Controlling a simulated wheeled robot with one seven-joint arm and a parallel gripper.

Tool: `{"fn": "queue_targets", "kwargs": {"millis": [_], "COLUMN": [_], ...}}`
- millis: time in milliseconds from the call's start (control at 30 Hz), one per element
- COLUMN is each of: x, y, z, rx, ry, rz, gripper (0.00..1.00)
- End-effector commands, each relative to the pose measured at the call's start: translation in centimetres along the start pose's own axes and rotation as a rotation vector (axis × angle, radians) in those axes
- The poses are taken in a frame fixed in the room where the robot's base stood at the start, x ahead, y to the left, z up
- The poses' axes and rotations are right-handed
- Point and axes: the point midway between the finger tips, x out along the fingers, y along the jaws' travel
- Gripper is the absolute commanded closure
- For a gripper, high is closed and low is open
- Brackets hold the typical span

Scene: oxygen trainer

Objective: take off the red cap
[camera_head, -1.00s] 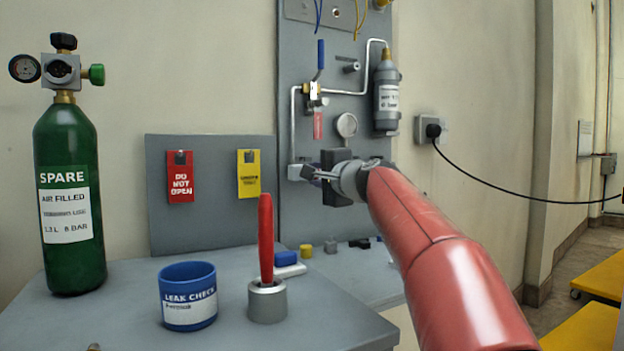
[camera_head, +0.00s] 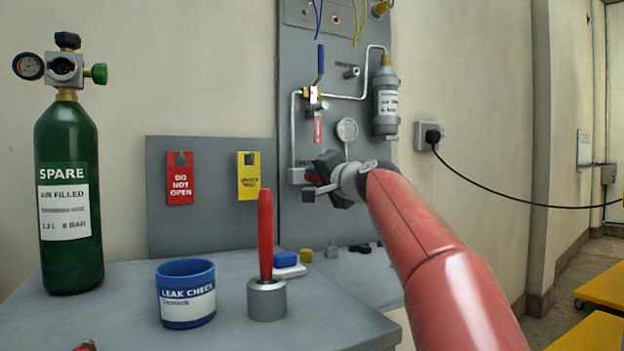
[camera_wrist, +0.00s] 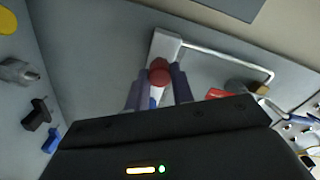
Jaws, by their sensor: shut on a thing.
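The red cap (camera_wrist: 159,70) sits between the two fingertips of my gripper (camera_wrist: 160,80) in the wrist view. It is at the end of a pale grey block (camera_wrist: 165,45) on the panel. My gripper is shut on the cap, and the cap still appears to be at the block; whether it is loose cannot be told. In the head view my gripper (camera_head: 308,190) is at the lower part of the panel, just below and in front of the block (camera_head: 296,176). The gripper and arm hide part of this area.
A thin pipe (camera_wrist: 235,58) runs from the block. A round gauge (camera_head: 347,129) and a grey bottle (camera_head: 386,102) are above my gripper. On the table stand a blue leak-check cup (camera_head: 186,320), a red-handled tool in a holder (camera_head: 266,300) and a green spare cylinder (camera_head: 68,150).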

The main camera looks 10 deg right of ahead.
Motion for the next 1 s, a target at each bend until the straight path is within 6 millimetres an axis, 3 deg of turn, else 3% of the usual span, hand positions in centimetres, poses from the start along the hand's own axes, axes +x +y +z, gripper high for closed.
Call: {"fn": "queue_targets", "kwargs": {"millis": [300, 933, 967, 1000], "x": [0.01, 0.03, 0.03, 0.03], "y": [0.06, 0.09, 0.08, 0.08], "z": [0.1, 0.16, 0.16, 0.15], "rx": [-0.28, -0.394, -0.394, -0.394], "ry": [-0.003, -0.004, -0.004, -0.004], "rz": [0.0, 0.0, 0.0, 0.0], "gripper": [1.0, 1.0, 0.74, 0.69]}}
